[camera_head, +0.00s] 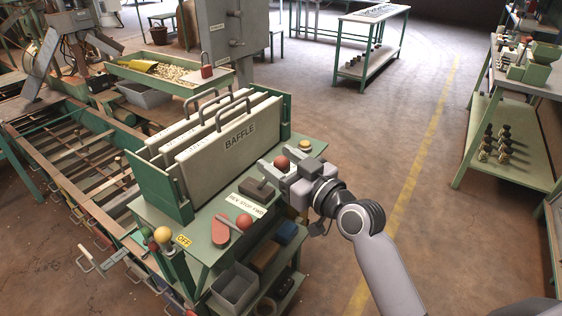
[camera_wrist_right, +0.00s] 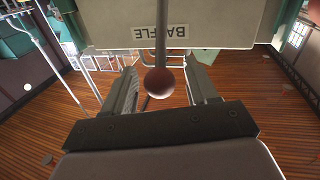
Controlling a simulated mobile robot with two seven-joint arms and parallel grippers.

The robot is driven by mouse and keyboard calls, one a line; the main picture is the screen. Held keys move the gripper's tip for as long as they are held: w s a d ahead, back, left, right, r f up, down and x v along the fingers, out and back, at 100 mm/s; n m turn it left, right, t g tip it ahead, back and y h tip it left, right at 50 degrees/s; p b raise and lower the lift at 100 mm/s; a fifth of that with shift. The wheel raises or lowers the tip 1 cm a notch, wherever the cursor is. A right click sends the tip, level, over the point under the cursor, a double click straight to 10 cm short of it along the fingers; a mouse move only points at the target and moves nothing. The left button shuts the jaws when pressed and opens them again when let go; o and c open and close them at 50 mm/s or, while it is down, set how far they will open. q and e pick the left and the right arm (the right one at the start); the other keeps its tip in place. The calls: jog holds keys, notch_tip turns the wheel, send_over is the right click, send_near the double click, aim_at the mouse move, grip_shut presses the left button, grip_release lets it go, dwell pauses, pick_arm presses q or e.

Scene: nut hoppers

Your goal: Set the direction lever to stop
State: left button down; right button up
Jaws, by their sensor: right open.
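The direction lever has a red ball knob (camera_head: 281,162) and a dark base (camera_head: 257,188) on the green control panel, behind a label plate (camera_head: 246,206) reading REV STOP FWD. The knob sits up and to the right of the base; I cannot tell which label word it lines up with. My right gripper (camera_head: 282,166) is open, with its fingers either side of the knob. In the right wrist view, the knob (camera_wrist_right: 159,82) hangs between the two fingers with visible gaps, and its rod runs up the picture. My left gripper is not in view.
Baffle plates (camera_head: 225,140) with handles stand in a green rack behind the lever. A second red-knobbed lever (camera_head: 243,221) is nearer the panel front, with a yellow OFF tag (camera_head: 183,240) to its left.

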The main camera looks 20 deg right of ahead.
grip_shut()
jog(key=shift+w+a+r+p, duration=0.3)
jog(key=shift+w+r+p, duration=0.05)
jog(key=shift+r+p, duration=0.1)
jog(key=shift+w+a+r+p, duration=0.45)
jog(key=shift+w+a+p, duration=0.15)
jog(key=shift+w, duration=0.1)
jog(key=shift+w+a+r+p, duration=0.1)
jog(key=shift+w+a+p, duration=0.2)
jog(key=shift+w+a, duration=0.45)
jog(key=shift+w+a+r+p, duration=0.1)
jog(key=shift+w+a+p, duration=0.2)
jog(key=shift+w+a, duration=0.35)
jog(key=shift+w+d, duration=0.15)
